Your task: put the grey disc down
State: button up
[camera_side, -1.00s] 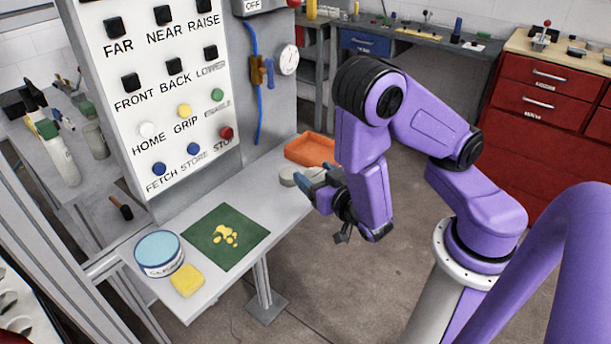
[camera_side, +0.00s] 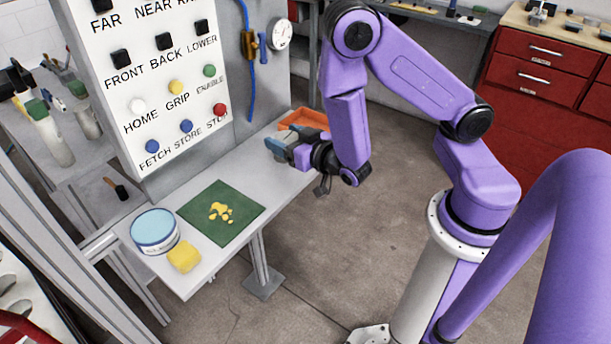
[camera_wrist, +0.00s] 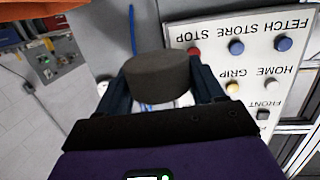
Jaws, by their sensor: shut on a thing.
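The grey disc (camera_wrist: 160,76) is between the two dark fingers of my gripper (camera_wrist: 165,90) in the wrist view, held at its sides. In the side view my gripper (camera_side: 280,147) is at the far end of the grey shelf (camera_side: 271,168), in front of an orange tray (camera_side: 300,118).
A green mat (camera_side: 203,202) with yellow pieces, a blue-lidded tub (camera_side: 154,231) and a yellow block (camera_side: 184,257) occupy the near shelf. The button panel (camera_side: 160,80) rises behind. Bare shelf lies between mat and gripper.

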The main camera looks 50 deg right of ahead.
jog(key=w+d+r+n+y, duration=0.1)
jog(key=w+d+n+y, duration=0.1)
jog(key=w+y, duration=0.15)
jog(key=s+h, duration=0.1)
jog(key=s, duration=0.1)
jog(key=s+a+m+h, duration=0.1)
jog(key=s+a+h, duration=0.1)
jog(key=s, duration=0.1)
jog(key=shift+s+a+f+m+h, duration=0.15)
jog(key=shift+s+f+m+h, duration=0.1)
jog(key=shift+s+f+m, duration=0.15)
jog(key=s+m+h, duration=0.2)
jog(key=s, duration=0.5)
jog(key=shift+w+f, duration=0.55)
jog(key=shift+w, duration=1)
jog(key=shift+w+f, duration=0.55)
jog(key=shift+w, duration=1)
jog(key=shift+w+f, duration=0.55)
jog(key=shift+w, duration=1)
send_over(274, 178)
notch_tip(274, 178, down, 6)
jog(key=shift+f, duration=1.45)
jog(key=shift+f, duration=0.15)
